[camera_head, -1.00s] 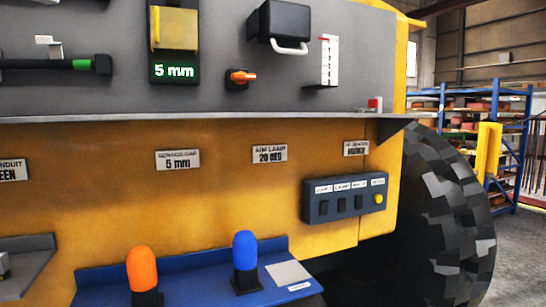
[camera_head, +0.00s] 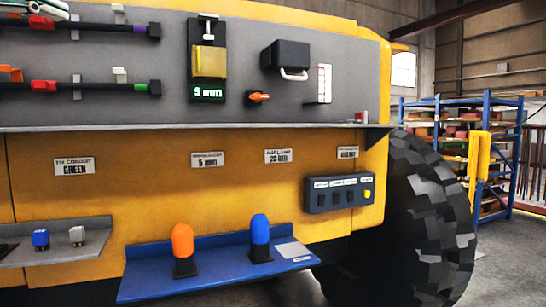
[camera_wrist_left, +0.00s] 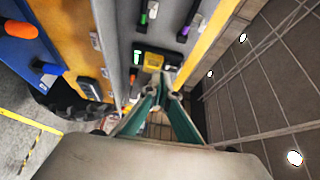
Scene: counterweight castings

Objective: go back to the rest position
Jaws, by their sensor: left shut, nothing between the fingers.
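There the grey panel (camera_head: 340,60) carries the yellow block (camera_head: 210,62) over a green "5 mm" display (camera_head: 207,93), a black box with a light handle (camera_head: 287,56) and an orange knob (camera_head: 258,97).
A ledge (camera_head: 180,128) juts out below the panel. A big tyre (camera_head: 425,220) stands at the right, with blue racking (camera_head: 495,103) behind.

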